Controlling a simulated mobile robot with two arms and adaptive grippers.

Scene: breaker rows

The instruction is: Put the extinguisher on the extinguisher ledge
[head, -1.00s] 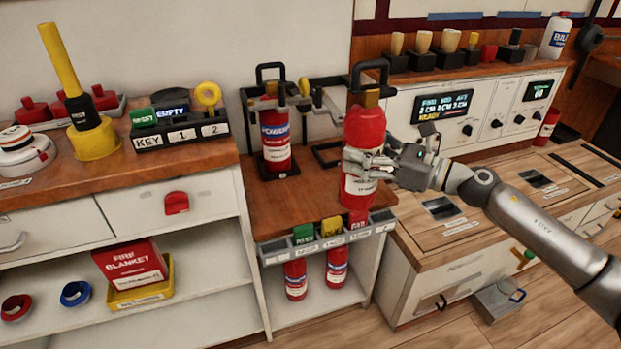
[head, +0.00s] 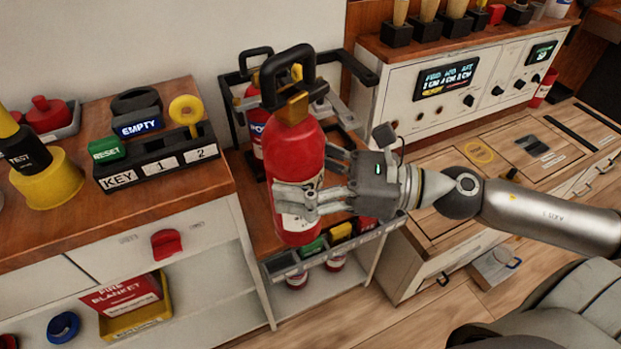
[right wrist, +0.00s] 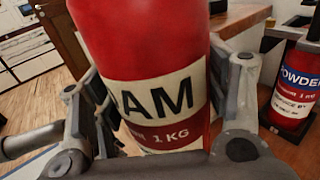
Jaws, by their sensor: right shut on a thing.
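My right gripper (head: 318,188) is shut around the body of a red foam extinguisher (head: 290,150) with a black handle and a white label. The extinguisher is upright, in front of the wooden ledge (head: 246,212) in the head view, and its base seems to be above the ledge's front edge. In the right wrist view the fingers (right wrist: 165,110) flank the extinguisher (right wrist: 145,50), whose label reads "AM" and "1 KG". A powder extinguisher (right wrist: 300,85) stands behind, in a dark bracket; the held one mostly hides it in the head view. My left gripper is not in view.
A tag tray with green and yellow pieces (head: 340,231) runs along the ledge's front edge. A counter with a key rack (head: 160,165) and yellow lamp base (head: 48,180) stands left. A console (head: 470,95) stands right. Empty bracket space behind the extinguisher is partly hidden.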

